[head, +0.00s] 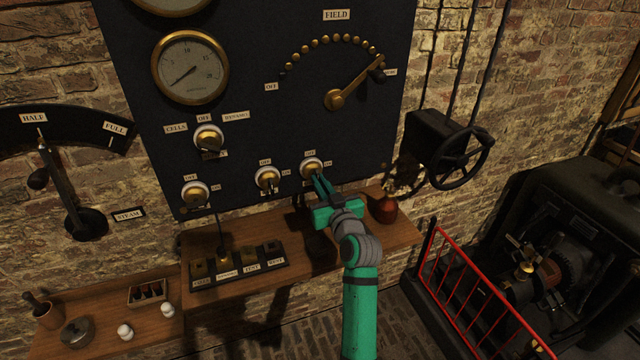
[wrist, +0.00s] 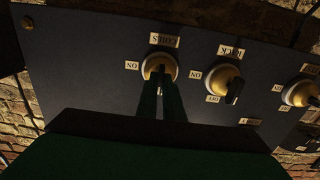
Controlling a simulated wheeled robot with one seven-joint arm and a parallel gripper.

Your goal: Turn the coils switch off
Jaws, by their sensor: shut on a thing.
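The coils switch (head: 312,165) is a brass and white round rotary switch at the lower right of the dark panel. In the wrist view, the coils switch (wrist: 152,65) shows upside down beside its COILS label (wrist: 164,40), with an ON label to its left. My green gripper (head: 317,180) reaches up to the switch from below right. In the wrist view, the fingertips of my gripper (wrist: 160,82) are closed on the switch's small handle. The fingers cover most of the handle, so its exact pointing is hard to tell.
A similar switch (head: 267,179) sits just left on the panel (head: 270,60). The field lever (head: 355,82) is above. A wooden shelf (head: 300,255) lies below, with a reddish vessel (head: 384,210) right of my gripper. A handwheel (head: 462,157) and red railing (head: 470,270) stand at right.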

